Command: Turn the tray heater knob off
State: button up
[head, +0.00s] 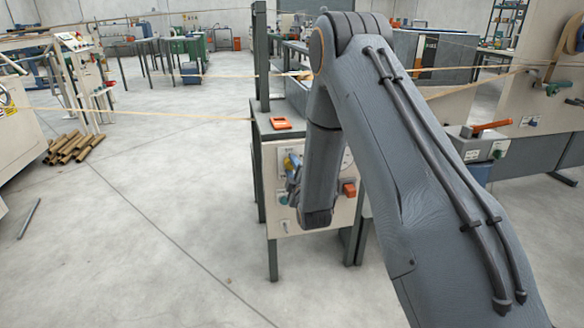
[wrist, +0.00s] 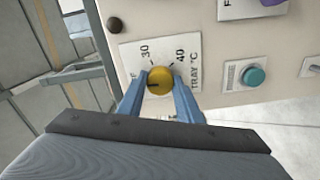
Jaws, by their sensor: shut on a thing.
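The tray heater knob (wrist: 160,80) is a round yellow knob with a dark pointer line, on a white dial plate (wrist: 187,53) marked 30, 40 and "TRAY °C". In the wrist view the plate appears rotated, and the pointer line lies toward the left, near the partly hidden end of the scale. My gripper (wrist: 160,88) has its blue fingers on both sides of the knob, shut on it. In the head view my gripper (head: 294,172) is at the left part of the cream panel (head: 320,220), and my arm hides much of the panel.
A teal button (wrist: 254,75) sits beside the dial, and a dark round knob (wrist: 114,25) is near the panel edge. An orange item (head: 281,123) lies on the cabinet top. Open concrete floor (head: 170,210) lies left of the cabinet.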

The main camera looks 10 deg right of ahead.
jog(key=shift+n, duration=0.3)
jog(key=o, duration=1)
jog(key=shift+o, duration=0.2)
jog(key=shift+s, duration=0.15)
jog(key=s+p, duration=0.1)
jog(key=s, duration=0.6)
jog(key=shift+s, duration=0.3)
jog(key=shift+a, duration=0.1)
